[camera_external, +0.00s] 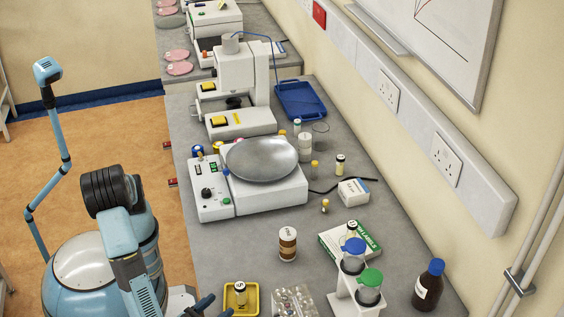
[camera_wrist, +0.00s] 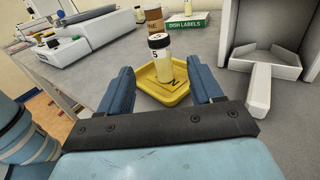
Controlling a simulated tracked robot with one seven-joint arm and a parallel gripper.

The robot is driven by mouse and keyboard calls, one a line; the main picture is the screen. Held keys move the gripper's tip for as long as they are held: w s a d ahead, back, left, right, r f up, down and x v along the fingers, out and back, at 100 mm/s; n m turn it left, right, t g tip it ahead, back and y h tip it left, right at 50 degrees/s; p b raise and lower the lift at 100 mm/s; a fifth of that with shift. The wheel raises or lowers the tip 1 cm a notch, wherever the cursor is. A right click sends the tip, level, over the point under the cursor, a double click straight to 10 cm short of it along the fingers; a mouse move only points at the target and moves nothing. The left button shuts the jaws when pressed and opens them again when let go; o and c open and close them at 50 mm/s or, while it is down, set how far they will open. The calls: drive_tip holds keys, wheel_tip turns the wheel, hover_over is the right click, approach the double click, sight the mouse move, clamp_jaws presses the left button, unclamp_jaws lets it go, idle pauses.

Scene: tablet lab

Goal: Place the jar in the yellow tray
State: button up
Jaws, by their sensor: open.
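A small jar (camera_wrist: 160,67) with a black lid and a white label stands upright in the yellow tray (camera_wrist: 148,88). In the external view the jar (camera_external: 240,293) also shows in the tray (camera_external: 227,302) at the bottom edge of the picture. My gripper (camera_wrist: 163,78) is open, with its two blue fingers apart and the tray and jar between and just beyond their tips. No finger appears to touch the jar. In the external view my gripper (camera_external: 216,307) is low beside the tray, partly cut off by the frame.
A brown jar (camera_external: 288,244) stands behind the tray. A clear pack of small items (camera_external: 293,303) lies right of it, then a white stand (camera_external: 343,302) with blue- and green-lidded containers and a brown bottle (camera_external: 428,286). A white plate device (camera_external: 262,192) stands farther back.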

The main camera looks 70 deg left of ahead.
drive_tip(key=shift+v, duration=1.1)
